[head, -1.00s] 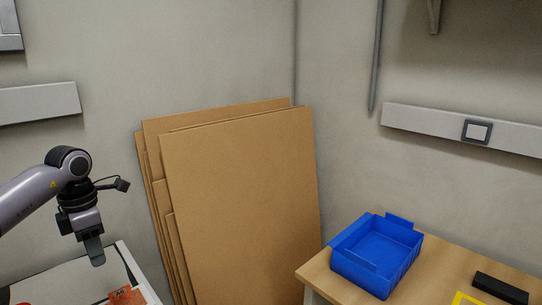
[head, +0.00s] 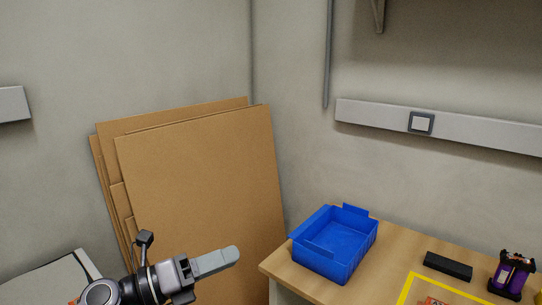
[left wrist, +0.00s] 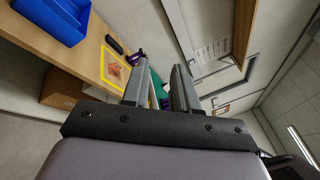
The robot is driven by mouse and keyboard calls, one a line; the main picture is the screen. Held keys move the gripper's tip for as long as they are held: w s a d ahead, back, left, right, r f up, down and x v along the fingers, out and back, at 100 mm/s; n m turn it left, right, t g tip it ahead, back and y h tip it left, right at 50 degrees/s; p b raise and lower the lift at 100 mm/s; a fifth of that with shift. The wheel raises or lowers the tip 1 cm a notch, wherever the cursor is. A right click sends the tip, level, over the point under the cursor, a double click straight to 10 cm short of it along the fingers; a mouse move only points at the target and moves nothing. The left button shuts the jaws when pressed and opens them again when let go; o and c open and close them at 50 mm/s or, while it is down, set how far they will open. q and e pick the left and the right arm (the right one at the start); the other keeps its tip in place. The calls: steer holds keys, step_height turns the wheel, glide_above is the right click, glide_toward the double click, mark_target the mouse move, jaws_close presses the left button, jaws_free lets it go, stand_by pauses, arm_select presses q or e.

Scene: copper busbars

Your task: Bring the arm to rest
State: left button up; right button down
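My left gripper (head: 232,256) is low in the head view, with its arm coming in from the bottom edge. Its grey fingers point right, toward the wooden table, in front of the cardboard sheets. From the head the two fingers overlap and look like one. In the left wrist view the gripper (left wrist: 161,66) has two parallel fingers with a clear gap and nothing held between them. Beyond the gap there is a teal surface. My right gripper is in neither view.
A blue bin (head: 335,246) stands on the wooden table (head: 395,258). A black block (head: 448,266), a yellow frame (head: 408,291) and a purple-and-black item (head: 512,273) lie to its right. Brown cardboard sheets (head: 200,175) lean on the wall. A light surface (head: 45,283) is at lower left.

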arm_select(q)
steer(key=s+a+f+n+t+y, duration=0.3)
steer(key=a+f+n+y, duration=0.35)
steer(key=n, duration=0.85)
steer(key=s+a+f+n+t+y, duration=0.35)
steer(key=a+n+y, duration=0.35)
steer(key=n+y, duration=0.5)
steer(key=s+f+n+g+h, duration=0.1)
steer(key=s+f+n+g, duration=0.45)
steer(key=s, duration=0.55)
steer(key=s+f+n+g+h, duration=0.1)
steer(key=s+f+n+g, duration=0.3)
steer(key=s+f+g, duration=0.5)
steer(key=w+d+f+m+t+h, duration=0.1)
steer(key=w+d+f+t+h, duration=0.1)
steer(key=w+f+t, duration=0.3)
steer(key=shift+f+t+b, duration=0.45)
steer(key=shift+f+t, duration=0.95)
steer(key=shift+t, duration=0.7)
